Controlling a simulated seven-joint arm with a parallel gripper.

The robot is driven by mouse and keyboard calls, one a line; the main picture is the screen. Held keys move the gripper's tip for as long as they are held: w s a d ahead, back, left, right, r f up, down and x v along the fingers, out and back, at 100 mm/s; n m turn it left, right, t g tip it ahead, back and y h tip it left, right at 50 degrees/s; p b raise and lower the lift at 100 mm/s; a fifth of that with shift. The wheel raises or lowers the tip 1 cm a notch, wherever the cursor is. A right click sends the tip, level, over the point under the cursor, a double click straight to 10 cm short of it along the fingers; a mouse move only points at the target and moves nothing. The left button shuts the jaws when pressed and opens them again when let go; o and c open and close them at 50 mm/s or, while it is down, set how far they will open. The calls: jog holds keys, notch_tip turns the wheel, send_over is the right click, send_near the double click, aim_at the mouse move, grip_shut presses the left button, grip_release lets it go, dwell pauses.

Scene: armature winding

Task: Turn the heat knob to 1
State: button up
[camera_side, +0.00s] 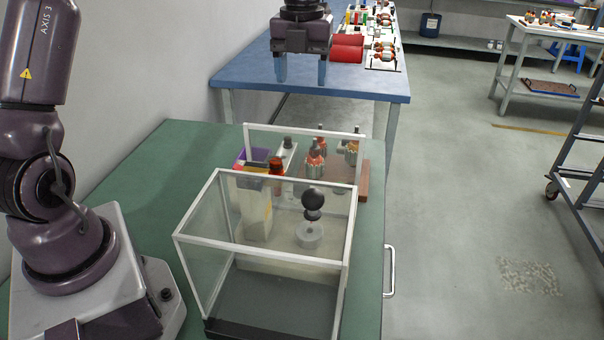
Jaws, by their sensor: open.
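My gripper (301,78) hangs at the top of the side view, fingers pointing down. Its two fingers are apart, and I see nothing between them. In the picture it lies above and beyond the clear-walled box (192,226) on the green table. I cannot make out a heat knob or any number marks for certain. A black ball-shaped handle (313,196) stands over a grey round part (309,235) within the box's outline; I cannot tell whether it is a knob. My gripper is well apart from it.
The green table (160,165) holds the white-framed box, with wound armatures (315,160) and a cream block (254,212) seen at or through its far side. A blue bench (250,75) with red rolls (347,47) stands behind. The table's left back is clear.

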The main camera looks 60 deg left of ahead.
notch_tip(320, 180, down, 24)
jog(key=shift+f, duration=0.1)
dwell(0.3)
